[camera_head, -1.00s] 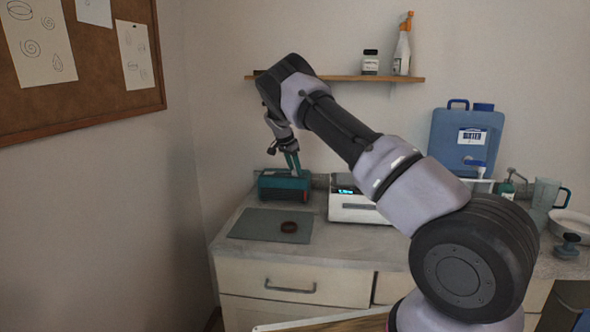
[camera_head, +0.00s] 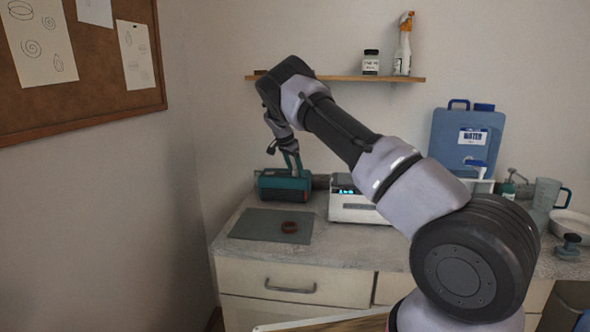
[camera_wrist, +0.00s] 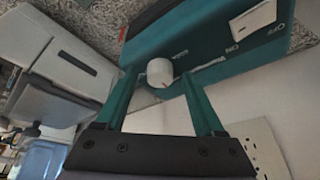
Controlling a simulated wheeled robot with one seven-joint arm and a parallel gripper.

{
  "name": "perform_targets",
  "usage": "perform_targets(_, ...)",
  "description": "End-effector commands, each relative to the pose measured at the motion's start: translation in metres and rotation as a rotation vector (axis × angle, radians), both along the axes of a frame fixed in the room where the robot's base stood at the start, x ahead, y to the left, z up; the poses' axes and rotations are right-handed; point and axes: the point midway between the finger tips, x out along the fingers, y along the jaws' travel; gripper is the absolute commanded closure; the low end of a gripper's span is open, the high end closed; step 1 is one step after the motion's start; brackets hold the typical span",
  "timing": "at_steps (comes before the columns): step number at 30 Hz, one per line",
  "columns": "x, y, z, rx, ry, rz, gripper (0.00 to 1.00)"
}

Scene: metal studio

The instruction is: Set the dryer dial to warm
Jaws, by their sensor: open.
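The teal dryer (camera_head: 284,187) stands on the counter behind the grey mat. In the wrist view its teal body (camera_wrist: 205,50) carries a white round dial (camera_wrist: 160,72) with a small reddish mark near its lower edge. Small white lettering lies beside the dial, too blurred to read surely. My gripper (camera_head: 291,164) is over the dryer in the head view. In the wrist view my gripper (camera_wrist: 158,80) is open, with its two teal fingers on either side of the dial. I cannot tell whether either fingertip touches it.
A white switch (camera_wrist: 253,20) sits on the dryer beside ON lettering. The grey mat (camera_head: 248,226) with a dark ring (camera_head: 289,227) lies in front. A white device with a lit display (camera_head: 350,205) stands to the right. A shelf (camera_head: 345,78) hangs above.

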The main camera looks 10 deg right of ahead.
Motion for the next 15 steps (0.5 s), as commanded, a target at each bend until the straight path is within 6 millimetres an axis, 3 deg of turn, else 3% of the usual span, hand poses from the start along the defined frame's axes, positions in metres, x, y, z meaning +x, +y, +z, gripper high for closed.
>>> perform_targets(5, -0.003, 0.004, 0.012, 0.002, -0.001, 0.0, 0.3)
perform_targets(15, -0.018, 0.024, 0.073, 0.001, -0.001, 0.002, 0.3)
